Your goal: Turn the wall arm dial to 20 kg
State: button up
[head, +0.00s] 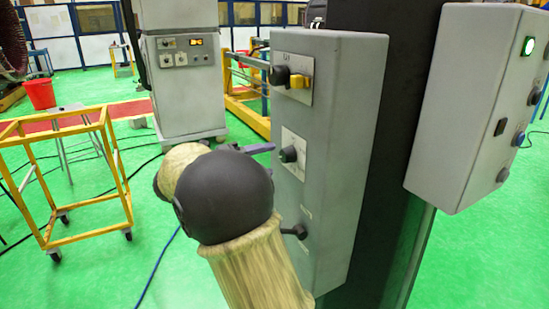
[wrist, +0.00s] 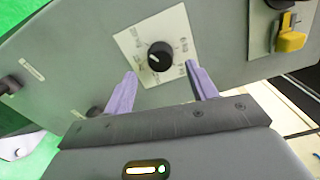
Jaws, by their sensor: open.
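The dial (wrist: 160,56) is a black round knob with a pale pointer mark on a white plate with small markings, too small to read. It also shows in the head view (head: 289,154), in the middle of the grey control box (head: 345,150). My gripper (wrist: 161,73) is open, with its two purple fingers on either side of the dial's lower part in the wrist view and nothing between them. In the head view my gripper (head: 262,148) points at the dial from the left, apparently just short of it. My arm hides part of the gripper there.
Above the dial is a black knob with a yellow part (head: 298,80); below it is a black lever (head: 296,231). A second grey box (head: 455,110) with a lit green button stands right. A yellow trolley frame (head: 75,235) stands left on the green floor.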

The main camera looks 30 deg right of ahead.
jog(key=a+p, duration=0.1)
jog(key=a, duration=1.2)
jog(key=shift+s+a, duration=0.15)
jog(key=shift+s, duration=0.05)
jog(key=w+d+n+t+y, duration=0.45)
jog(key=w+n+t, duration=0.45)
jog(key=n+t, duration=0.35)
jog(key=a+f+n+t+y, duration=0.1)
jog(key=a+f+n+y, duration=0.2)
jog(key=f+n+y, duration=0.6)
jog(key=s+f+n+g+y, duration=0.2)
jog(key=s+f+n+g, duration=0.25)
jog(key=s, duration=0.45)
jog(key=s+d+f+n+g+y, duration=0.1)
jog(key=s+f+n+g, duration=0.2)
jog(key=s+f+n, duration=0.45)
jog(key=s+f+n+g+y, duration=0.2)
jog(key=s+f+n+g, duration=0.15)
jog(key=s, duration=0.65)
notch_tip(320, 180, up, 29)
jog(key=p, duration=2.8)
jog(key=shift+s+d+f, duration=0.15)
jog(key=shift+s+d, duration=0.05)
jog(key=shift+s, duration=0.1)
